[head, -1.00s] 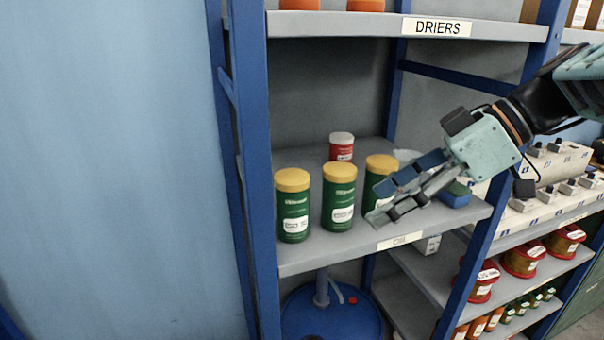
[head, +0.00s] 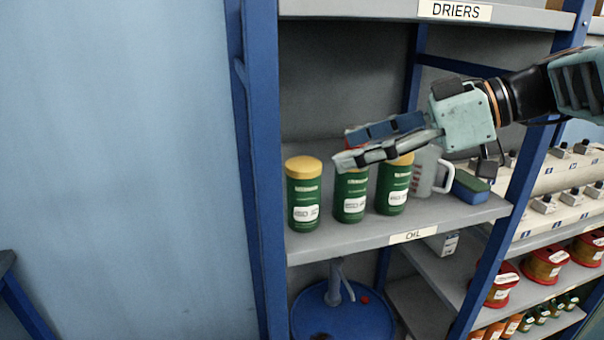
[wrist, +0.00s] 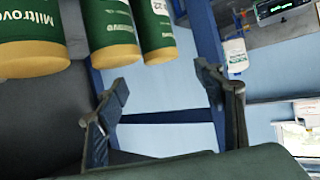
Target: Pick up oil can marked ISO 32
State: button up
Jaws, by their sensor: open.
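Three green cans with yellow lids stand upright in a row on the shelf: the left can (head: 303,200), the middle can (head: 350,205) and the right can (head: 392,195). Their white labels are too small to read surely, so I cannot tell which is marked ISO 32. My gripper (head: 345,150) is open and empty, pointing left at about lid height, and covers the middle can's lid and part of the right one's. In the wrist view the cans appear upside down along the top, above my open fingers (wrist: 162,78), with nothing between the fingers.
The shelf edge (head: 330,250) carries an OIL label (head: 413,236). A clear jug (head: 424,178) and a blue-green sponge (head: 471,187) stand right of the cans. Blue uprights (head: 262,150) flank the shelf, and a DRIERS shelf (head: 350,8) is above.

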aim_at(309, 163)
jog(key=x, duration=0.4)
jog(key=shift+s, duration=0.1)
jog(key=shift+p+x, duration=0.65)
jog(key=shift+x, duration=2.15)
jog(key=shift+s, duration=0.1)
jog(key=shift+c, duration=0.4)
grip_shut()
